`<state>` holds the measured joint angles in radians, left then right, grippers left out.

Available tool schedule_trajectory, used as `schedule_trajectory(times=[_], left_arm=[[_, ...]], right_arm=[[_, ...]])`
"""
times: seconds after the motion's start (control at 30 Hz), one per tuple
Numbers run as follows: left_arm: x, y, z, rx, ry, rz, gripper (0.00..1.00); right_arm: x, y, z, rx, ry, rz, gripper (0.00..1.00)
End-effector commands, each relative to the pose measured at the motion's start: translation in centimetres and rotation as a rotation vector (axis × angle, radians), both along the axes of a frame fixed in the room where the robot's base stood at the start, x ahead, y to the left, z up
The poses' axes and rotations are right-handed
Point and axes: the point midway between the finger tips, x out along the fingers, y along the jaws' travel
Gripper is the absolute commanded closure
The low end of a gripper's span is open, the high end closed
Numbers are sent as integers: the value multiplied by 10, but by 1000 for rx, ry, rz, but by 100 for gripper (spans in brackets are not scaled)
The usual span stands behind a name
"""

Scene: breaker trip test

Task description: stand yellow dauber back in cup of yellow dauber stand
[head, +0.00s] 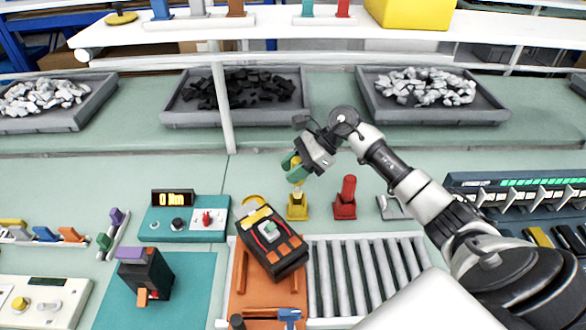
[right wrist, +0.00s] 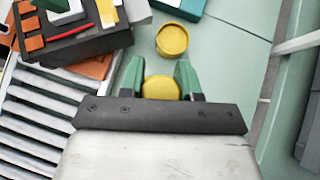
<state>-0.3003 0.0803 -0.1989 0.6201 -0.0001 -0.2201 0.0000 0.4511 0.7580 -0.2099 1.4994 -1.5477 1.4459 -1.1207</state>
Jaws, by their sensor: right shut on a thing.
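My right gripper (head: 292,166) has green fingertips and is shut on the yellow dauber (head: 297,161). In the right wrist view, the rounded yellow end of the dauber (right wrist: 161,87) shows between the fingers (right wrist: 161,82); the rest is hidden by the gripper. The yellow dauber stand (head: 298,209) is on the table just below the gripper in the head view. Its round cup (right wrist: 172,40) shows in the right wrist view, beyond the fingertips and slightly right, apart from the dauber's visible end in the picture. My left gripper is not in view.
A red dauber stand (head: 345,209) holding a red dauber (head: 348,187) is close on the right, with a pale stand (head: 391,208) beyond. A black breaker (head: 272,244) lies left of a roller conveyor (head: 365,270). A teal meter box (head: 184,218) is farther left.

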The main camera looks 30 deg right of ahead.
Motion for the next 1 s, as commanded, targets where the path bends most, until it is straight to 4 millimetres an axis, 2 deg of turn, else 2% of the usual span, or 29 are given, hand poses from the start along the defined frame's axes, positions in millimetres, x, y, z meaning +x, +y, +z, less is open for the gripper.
schedule_trajectory(times=[0.47,1.0], left_arm=[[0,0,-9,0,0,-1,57],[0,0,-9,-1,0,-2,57]], right_arm=[[0,0,-1,0,-1,0,100],[0,0,0,1,0,0,100]])
